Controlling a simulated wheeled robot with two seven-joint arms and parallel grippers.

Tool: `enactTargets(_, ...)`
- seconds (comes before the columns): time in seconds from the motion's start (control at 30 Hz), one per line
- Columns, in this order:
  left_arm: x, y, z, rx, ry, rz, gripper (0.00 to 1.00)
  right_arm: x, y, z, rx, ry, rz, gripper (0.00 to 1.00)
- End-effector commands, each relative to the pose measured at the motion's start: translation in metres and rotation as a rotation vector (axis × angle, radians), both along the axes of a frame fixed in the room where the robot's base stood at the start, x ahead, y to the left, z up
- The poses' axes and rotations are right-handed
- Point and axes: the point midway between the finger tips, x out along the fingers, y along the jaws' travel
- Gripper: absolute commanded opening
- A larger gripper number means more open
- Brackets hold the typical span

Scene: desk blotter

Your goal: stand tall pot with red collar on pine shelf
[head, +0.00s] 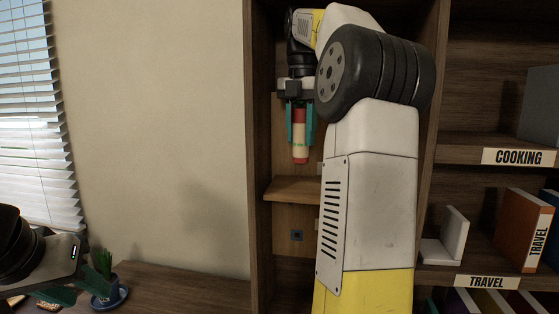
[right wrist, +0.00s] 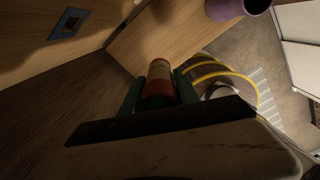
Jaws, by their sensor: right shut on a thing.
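The tall pot (head: 300,148) is a slim cream cylinder with a red collar, a thin green band and a red lower end. My right gripper (head: 300,122) is shut on its upper part, with green fingers on either side. The pot hangs about upright, its lower end a little above the pine shelf (head: 292,188). In the right wrist view the pot (right wrist: 159,78) sits between the fingers, with the light wood shelf (right wrist: 165,35) beyond. My arm hides the right part of the shelf. My left gripper (head: 82,280) is open and empty at the lower left.
The tall bookcase side (head: 256,150) borders the shelf on the left. A purple cup (right wrist: 238,8) shows at the wrist view's top edge. A plant in a blue pot (head: 109,294) stands on the desk beside my left gripper. Books and a bookend (head: 455,235) fill shelves at right.

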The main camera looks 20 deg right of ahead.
Motion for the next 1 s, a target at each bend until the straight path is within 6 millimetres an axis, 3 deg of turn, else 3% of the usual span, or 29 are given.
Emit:
enactTargets(0.07,0.000,0.000,0.000,0.000,0.000,0.000,0.40,0.007,-0.004,-0.002,-0.001,0.001,-0.001,0.00)
enactTargets(0.47,0.000,0.000,0.000,0.000,0.000,0.000,0.40,0.004,-0.004,-0.035,-0.001,0.001,-0.001,0.00)
enactTargets(0.7,0.000,0.000,0.000,0.000,0.000,0.000,0.40,0.005,-0.004,-0.067,0.001,0.003,-0.002,0.00)
enactTargets(1.0,0.000,0.000,0.000,0.000,0.000,0.000,0.40,0.008,-0.006,-0.070,0.000,0.000,-0.001,0.00)
